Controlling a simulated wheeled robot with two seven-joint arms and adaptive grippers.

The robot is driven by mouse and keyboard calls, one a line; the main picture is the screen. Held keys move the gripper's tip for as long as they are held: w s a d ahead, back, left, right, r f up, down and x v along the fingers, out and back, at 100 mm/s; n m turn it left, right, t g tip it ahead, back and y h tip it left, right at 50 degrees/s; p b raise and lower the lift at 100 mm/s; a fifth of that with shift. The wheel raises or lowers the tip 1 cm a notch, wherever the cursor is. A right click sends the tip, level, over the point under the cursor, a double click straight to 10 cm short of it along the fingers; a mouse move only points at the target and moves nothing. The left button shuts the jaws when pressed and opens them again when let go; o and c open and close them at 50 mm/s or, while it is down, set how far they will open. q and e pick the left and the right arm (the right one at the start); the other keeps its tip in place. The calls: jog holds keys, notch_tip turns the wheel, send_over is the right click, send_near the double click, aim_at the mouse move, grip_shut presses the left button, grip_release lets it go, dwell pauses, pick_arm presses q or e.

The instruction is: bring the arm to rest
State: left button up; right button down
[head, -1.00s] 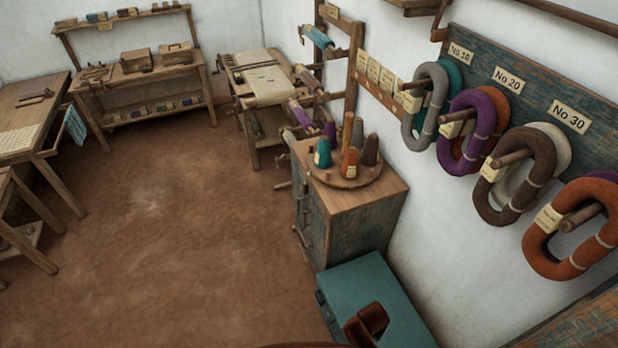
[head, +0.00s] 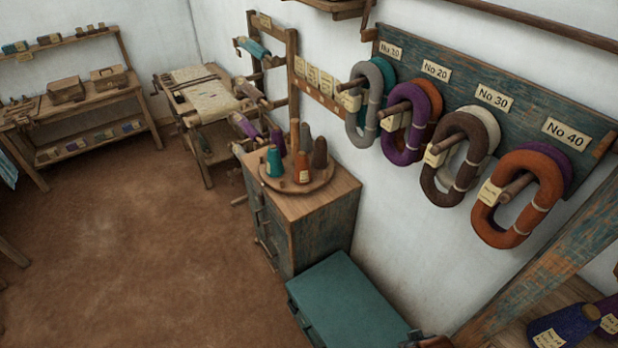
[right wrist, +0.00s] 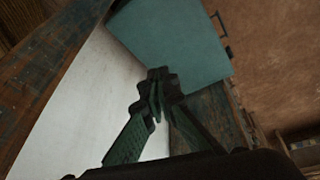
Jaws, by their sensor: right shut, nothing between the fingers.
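My right gripper (right wrist: 157,82) shows in the right wrist view. Its two dark fingers meet at the tips, shut and empty. The teal chest (right wrist: 180,40) lies beyond the fingertips in that view, and I cannot tell the distance between them. In the head view only a small dark piece, probably of my right arm, shows at the bottom edge, right of the teal chest (head: 345,305). The right fingers cannot be made out there. My left gripper is in neither current view.
A wooden cabinet (head: 325,215) with cones on a round tray (head: 327,181) stands behind the chest. Yarn hanks hang on pegs from the labelled board (head: 460,85). A painted post (head: 560,260) rises at right. The earth floor (head: 140,250) at left is clear.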

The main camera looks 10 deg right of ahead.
notch_tip(320, 180, down, 40)
jog(key=s+a+g+b, duration=0.2)
jog(key=s+b, duration=0.1)
jog(key=b, duration=0.5)
pick_arm(q)
notch_tip(320, 180, down, 14)
jog(key=s+b, duration=0.1)
jog(key=b, duration=0.4)
jog(key=shift+s+b, duration=0.2)
jog(key=shift+b, duration=0.15)
pick_arm(e)
jog(key=s+f+n, duration=0.1)
jog(key=s+f, duration=1.7)
jog(key=f, duration=0.3)
jog(key=shift+s+d+f+g+y, duration=0.2)
jog(key=shift+s+f+g+y, duration=0.05)
jog(key=shift+g+y, duration=0.15)
pick_arm(q)
jog(key=shift+c, duration=0.4)
pick_arm(e)
jog(key=c, duration=2.7)
grip_release()
